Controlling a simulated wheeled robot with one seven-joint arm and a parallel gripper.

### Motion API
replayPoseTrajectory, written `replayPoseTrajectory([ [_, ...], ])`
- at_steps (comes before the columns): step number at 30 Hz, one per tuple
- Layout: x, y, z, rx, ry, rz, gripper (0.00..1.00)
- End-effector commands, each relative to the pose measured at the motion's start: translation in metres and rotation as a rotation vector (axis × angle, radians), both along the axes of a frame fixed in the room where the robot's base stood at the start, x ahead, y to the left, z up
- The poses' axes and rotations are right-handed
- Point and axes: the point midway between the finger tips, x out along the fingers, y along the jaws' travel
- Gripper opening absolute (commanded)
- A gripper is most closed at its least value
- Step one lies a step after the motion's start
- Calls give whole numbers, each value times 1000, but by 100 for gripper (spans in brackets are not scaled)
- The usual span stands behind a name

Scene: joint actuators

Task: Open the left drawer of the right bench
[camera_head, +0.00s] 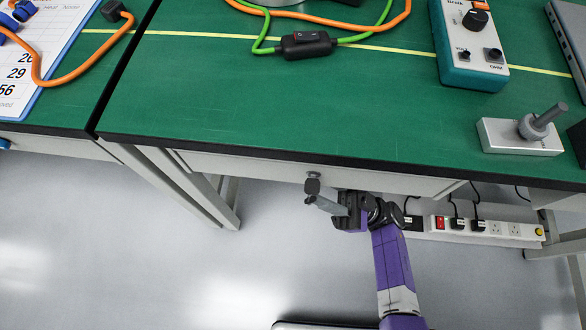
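The right bench (230,95) has a green top with a black front edge. Its left drawer (235,167) is a long, pale front just below that edge and looks closed. The fingers overlap the knob's lower part in this view. I cannot tell whether they touch it or how far apart they are. My purple arm hangs below the drawer's right half.
A power strip (490,230) with plugs lies under the bench, right of my arm. A grey joystick box (520,135) and a teal meter (470,45) stand on the bench top. Bench legs (190,185) stand left. The floor (130,260) in front is clear.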

Motion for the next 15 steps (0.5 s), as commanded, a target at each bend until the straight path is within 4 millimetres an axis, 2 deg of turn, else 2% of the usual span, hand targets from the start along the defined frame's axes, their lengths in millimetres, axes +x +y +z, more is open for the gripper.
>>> replayPoseTrajectory([
  [15,1,48,47,1,-1,2,33],
])
